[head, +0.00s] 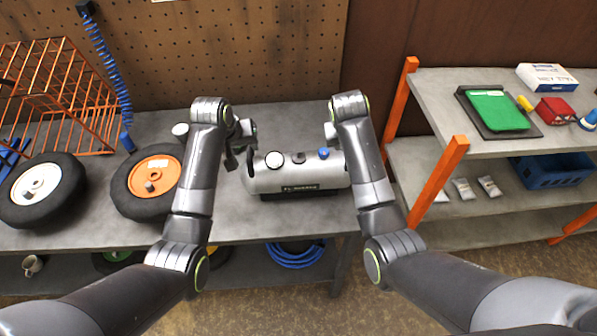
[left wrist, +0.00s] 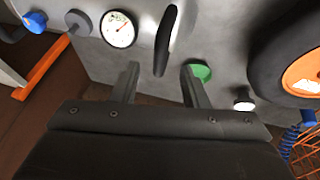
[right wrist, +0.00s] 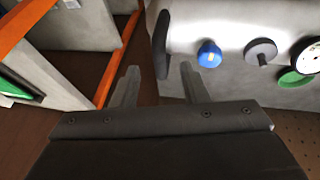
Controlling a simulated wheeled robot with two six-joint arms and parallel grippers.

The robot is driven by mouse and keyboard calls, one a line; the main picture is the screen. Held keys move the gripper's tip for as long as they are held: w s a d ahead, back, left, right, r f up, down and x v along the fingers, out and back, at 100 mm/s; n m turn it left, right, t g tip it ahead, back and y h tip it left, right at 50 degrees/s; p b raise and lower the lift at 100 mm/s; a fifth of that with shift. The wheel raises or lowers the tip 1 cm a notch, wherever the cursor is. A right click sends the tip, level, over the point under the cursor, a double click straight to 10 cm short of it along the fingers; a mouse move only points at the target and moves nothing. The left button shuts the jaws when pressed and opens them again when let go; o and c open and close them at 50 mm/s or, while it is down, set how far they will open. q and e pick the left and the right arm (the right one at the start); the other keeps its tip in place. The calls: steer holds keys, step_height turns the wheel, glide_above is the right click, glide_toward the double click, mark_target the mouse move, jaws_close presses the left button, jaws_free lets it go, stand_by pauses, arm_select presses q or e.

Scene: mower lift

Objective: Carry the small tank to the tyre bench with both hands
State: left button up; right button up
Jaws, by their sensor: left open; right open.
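The small tank (head: 315,177) is a grey cylinder with a white gauge, a black knob and a blue knob on top. It sits level at the right part of the tyre bench (head: 262,118). My left gripper (head: 240,150) is open at the tank's left end. In the left wrist view a black handle (left wrist: 166,38) stands between its spread fingers, with gaps on both sides. My right gripper (right wrist: 157,68) is open at the right end, mostly hidden by its arm in the head view. The right wrist view shows another black handle (right wrist: 162,42) between its fingers.
A wheel with an orange hub (head: 148,182) and one with a white hub (head: 42,192) lie left of the tank. An orange wire rack (head: 70,95) stands behind them. A grey shelf unit (head: 437,95) with orange posts stands at the right, across a gap.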

mark_target(249, 150)
arm_select(q)
steer(key=shift+x, duration=2.75)
arm_select(e)
steer(key=shift+x, duration=2.8)
arm_select(q)
jaws_close()
arm_select(e)
jaws_close()
arm_select(q)
steer(key=shift+w+r, duration=0.2)
arm_select(e)
steer(key=shift+w+r, duration=0.1)
steer(key=shift+r, duration=0.1)
